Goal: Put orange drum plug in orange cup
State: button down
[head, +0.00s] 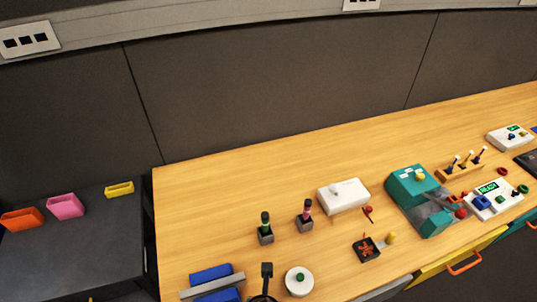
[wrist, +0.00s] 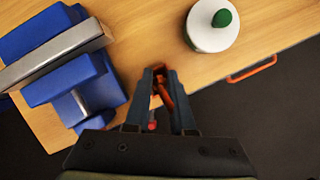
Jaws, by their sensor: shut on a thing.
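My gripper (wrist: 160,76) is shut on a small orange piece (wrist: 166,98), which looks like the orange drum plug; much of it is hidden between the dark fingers. A small red-pink tip (wrist: 152,126) shows lower between the fingers. In the head view a dark part (head: 266,270), likely my gripper, is at the table's front edge, and the plug cannot be made out there. The orange cup (head: 22,218) is an open orange container on the dark surface at the far left, well away from my gripper.
A pink cup (head: 66,206) and a yellow cup (head: 119,189) stand right of the orange one. A blue and grey block (head: 212,283) and a white disc with green knob (head: 299,281) flank my gripper. Two dark-based bottles (head: 265,230) stand behind. The table's back left is clear.

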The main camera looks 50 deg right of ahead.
jog(key=shift+f, duration=0.15)
jog(key=c, duration=0.8)
grip_release()
jog(key=shift+o, duration=0.2)
jog(key=v, duration=1.2)
jog(key=shift+p, duration=0.4)
